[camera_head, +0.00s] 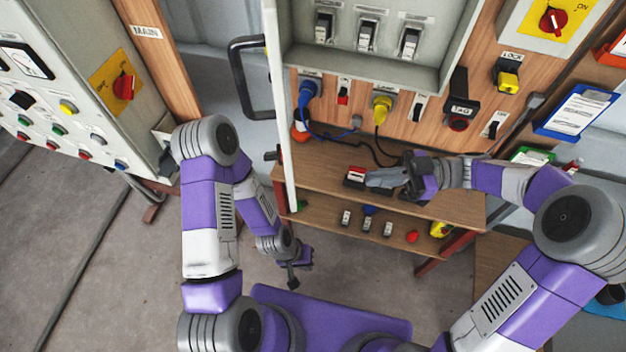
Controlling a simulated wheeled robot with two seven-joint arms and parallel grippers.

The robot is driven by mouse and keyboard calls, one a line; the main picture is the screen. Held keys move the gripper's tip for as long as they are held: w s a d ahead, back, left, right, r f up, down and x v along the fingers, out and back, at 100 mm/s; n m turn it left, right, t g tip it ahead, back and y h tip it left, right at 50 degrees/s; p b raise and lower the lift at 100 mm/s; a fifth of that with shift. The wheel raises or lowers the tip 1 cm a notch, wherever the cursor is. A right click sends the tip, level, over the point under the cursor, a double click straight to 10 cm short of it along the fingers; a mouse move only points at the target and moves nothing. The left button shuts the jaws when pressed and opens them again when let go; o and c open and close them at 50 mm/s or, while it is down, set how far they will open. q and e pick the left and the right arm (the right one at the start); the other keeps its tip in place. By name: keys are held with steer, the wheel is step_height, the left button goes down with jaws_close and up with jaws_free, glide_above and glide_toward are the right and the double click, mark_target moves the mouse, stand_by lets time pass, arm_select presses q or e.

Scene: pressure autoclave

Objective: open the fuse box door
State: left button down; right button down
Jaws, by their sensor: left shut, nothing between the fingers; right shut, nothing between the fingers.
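The fuse box (440,78) is the grey box at the top middle, with three switches inside. Its door (279,110) shows nearly edge-on at the box's left side, swung out towards me, so the inside is exposed. A black handle (237,75) sticks out from the door's left face. My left gripper (292,280) is shut and empty, low and apart from the door, near its lower end. My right gripper (372,181) is shut and empty over the shelf below the box, beside a small red-and-white block (355,175).
The wooden shelf (455,207) holds small switches and coloured parts. Blue (308,90) and yellow (381,104) plugs with cables are on the board below the box. A control cabinet (75,90) stands left. The floor (110,270) at lower left is clear.

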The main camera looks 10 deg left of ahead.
steer(key=s+p+x, duration=0.1)
steer(key=x, duration=1.2)
steer(key=shift+s+a+g+h, duration=0.2)
steer(key=shift+s+g+h, duration=0.05)
steer(key=shift+g+h, duration=0.05)
